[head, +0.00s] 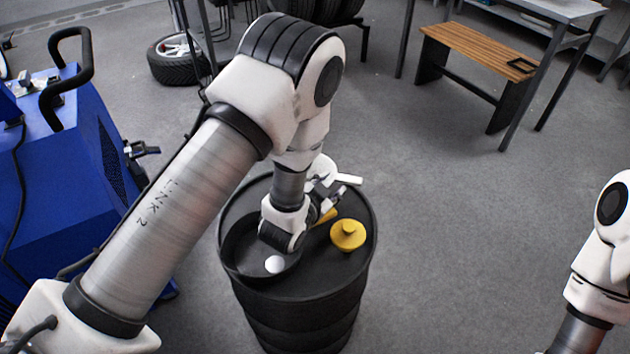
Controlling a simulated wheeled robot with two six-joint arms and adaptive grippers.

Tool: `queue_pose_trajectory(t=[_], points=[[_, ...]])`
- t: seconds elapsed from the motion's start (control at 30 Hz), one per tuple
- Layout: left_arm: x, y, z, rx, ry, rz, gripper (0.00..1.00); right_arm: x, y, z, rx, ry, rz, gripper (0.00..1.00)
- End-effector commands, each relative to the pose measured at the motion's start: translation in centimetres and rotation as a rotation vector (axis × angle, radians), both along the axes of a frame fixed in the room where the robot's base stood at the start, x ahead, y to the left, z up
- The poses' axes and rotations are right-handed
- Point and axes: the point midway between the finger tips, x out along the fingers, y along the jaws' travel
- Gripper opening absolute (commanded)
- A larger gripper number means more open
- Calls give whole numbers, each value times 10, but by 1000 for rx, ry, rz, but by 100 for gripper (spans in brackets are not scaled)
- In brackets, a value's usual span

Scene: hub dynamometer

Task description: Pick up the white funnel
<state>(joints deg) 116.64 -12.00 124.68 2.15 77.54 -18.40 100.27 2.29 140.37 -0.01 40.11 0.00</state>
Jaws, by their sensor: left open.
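A white piece that looks like the funnel (324,166) is at the far side of the top of a black drum (313,285). My left wrist and gripper hide much of it, and a pale bar sticks out to its right. My left gripper (330,196) is over the drum top, open, close to the white piece. I cannot tell whether they touch. My right arm shows at the right edge, but its gripper is out of the frame.
A yellow round knobbed piece (348,235) and another yellow piece (326,216) lie on the drum. A white ball-like thing (275,264) sits in a black round pan (240,262). A blue machine (75,185) stands left. A wooden-topped bench (480,45) stands at the back right; floor between is clear.

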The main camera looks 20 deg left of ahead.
Motion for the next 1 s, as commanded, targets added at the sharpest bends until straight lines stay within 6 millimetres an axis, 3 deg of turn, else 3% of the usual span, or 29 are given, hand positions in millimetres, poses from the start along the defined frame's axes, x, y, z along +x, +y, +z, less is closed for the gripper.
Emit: queue_pose_trajectory(t=[0.03, 0.1, 0.6, 0.67, 1.0], points=[[0, 0, 0, 0, 0, 0, 16, 0, 0, 0, 0, 0, 0, 40], [0, 0, 0, 0, 0, 0, 0, 0, 0, 0, 0, 0, 0, 40], [0, 0, 4, 0, -1, 0, 0, 0, 0, 1, 0, 0, 0, 40], [0, 0, 12, -1, -3, -1, 0, 0, 0, 3, 0, 0, 0, 40], [0, 0, 89, -1, -5, 0, 0, 0, 0, 19, 0, 0, 0, 40]])
